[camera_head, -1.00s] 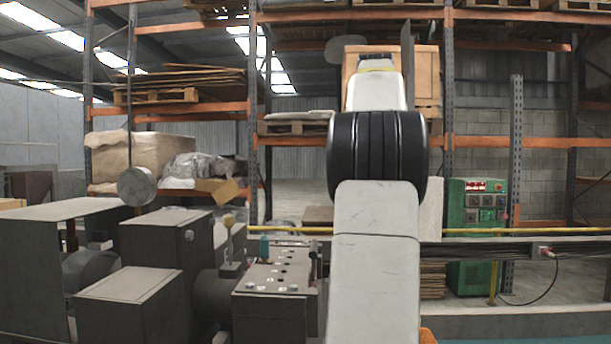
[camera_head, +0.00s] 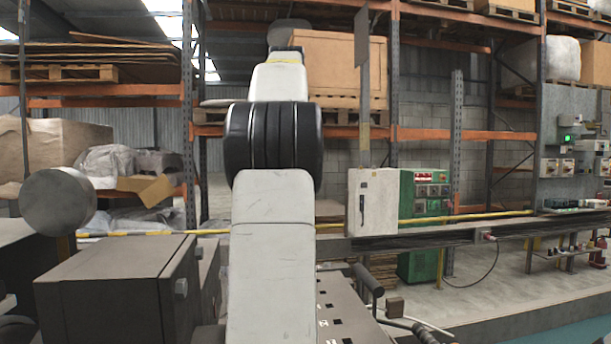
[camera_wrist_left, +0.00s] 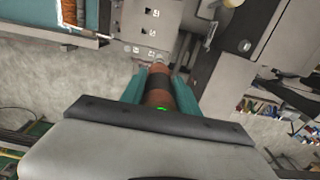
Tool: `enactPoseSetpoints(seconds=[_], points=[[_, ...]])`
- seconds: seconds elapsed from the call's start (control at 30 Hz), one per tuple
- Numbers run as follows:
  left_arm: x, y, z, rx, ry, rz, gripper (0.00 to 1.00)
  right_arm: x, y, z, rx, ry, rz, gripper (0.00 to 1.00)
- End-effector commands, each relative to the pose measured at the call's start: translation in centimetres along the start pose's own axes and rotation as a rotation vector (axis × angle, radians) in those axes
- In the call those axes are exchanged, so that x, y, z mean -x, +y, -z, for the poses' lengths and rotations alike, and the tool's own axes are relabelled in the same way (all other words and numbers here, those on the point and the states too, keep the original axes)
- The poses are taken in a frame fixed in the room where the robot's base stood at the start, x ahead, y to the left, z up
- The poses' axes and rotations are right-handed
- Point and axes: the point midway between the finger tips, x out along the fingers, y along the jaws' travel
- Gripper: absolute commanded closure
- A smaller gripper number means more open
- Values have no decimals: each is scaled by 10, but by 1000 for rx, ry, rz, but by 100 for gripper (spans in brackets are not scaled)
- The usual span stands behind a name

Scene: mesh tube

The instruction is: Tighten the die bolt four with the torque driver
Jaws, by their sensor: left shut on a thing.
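The torque driver (camera_wrist_left: 158,95) shows in the left wrist view as an orange-brown and black cylinder with a small green light. My left gripper (camera_wrist_left: 162,88) is shut on it, with one teal finger on each side. The driver's far end points toward the lower edge of a grey die plate (camera_wrist_left: 152,30) with several dark square holes. Small bolt heads show near that edge; I cannot tell whether the driver touches one. In the head view, part of the holed plate (camera_head: 343,312) shows beside my white arm, which hides the rest. The driver and my right gripper are not in the head view.
Dark machine blocks (camera_head: 120,285) stand at the left, with a round grey disc (camera_head: 58,202) above. A black handle (camera_head: 367,279) stands right of the plate. A yellow rail (camera_head: 465,217) and a green control cabinet (camera_head: 425,225) are behind. Open floor lies at the right.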

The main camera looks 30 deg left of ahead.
Motion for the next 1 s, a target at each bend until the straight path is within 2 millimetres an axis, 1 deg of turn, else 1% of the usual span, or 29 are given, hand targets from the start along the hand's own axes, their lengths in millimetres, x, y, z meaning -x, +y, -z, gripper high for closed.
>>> enactPoseSetpoints(seconds=[0.17, 0.6, 0.8, 1.0], points=[[-10, -2, 0, 2, -5, -3, 100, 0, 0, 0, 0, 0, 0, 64], [-49, 0, -1, 0, -4, 1, 100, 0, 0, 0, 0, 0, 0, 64], [-60, 0, 0, 0, -3, 1, 100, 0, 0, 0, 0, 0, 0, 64], [-63, 0, 0, 0, -2, 1, 100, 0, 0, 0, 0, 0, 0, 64]])
